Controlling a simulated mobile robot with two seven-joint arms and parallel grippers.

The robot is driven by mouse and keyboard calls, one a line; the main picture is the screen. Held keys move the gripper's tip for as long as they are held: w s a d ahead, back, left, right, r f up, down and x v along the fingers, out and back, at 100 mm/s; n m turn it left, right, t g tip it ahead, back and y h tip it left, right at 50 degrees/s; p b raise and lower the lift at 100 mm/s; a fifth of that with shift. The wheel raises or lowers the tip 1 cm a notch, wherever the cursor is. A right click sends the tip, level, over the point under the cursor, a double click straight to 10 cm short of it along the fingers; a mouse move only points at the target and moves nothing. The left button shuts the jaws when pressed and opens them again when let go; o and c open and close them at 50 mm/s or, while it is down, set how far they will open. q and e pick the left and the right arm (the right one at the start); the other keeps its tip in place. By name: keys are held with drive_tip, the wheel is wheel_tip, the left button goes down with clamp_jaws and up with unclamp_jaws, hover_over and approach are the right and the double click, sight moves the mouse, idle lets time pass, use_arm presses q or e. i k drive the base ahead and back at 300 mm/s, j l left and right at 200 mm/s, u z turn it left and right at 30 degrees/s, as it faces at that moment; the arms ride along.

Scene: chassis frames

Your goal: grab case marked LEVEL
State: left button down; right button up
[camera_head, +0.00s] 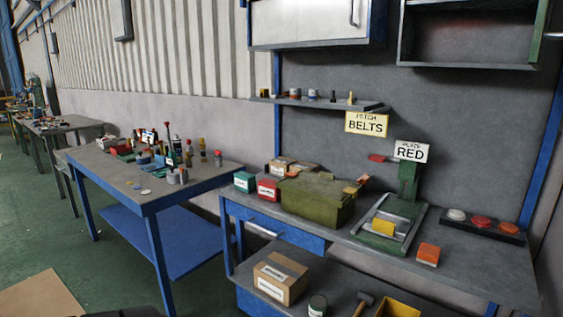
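No label reading LEVEL is legible from here. Several boxes carry small labels too small to read. A green box (244,181) and a red box (268,188) with pale labels stand at the left end of the right-hand workbench (470,262). A large olive-green case (312,203) sits closed beside them. A brown carton (281,278) with white labels stands on the lower level in front of the bench. Neither of my grippers is in view.
A yellow block (383,227) lies in a green-framed fixture (405,205), with an orange block (428,254) to its right. Signs reading "BELTS" (366,123) and "RED" (411,151) stand above. A blue-legged table (150,200) with small items is left; green floor (110,270) is partly open.

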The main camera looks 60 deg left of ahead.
sight(244, 181)
drive_tip(key=u, duration=2)
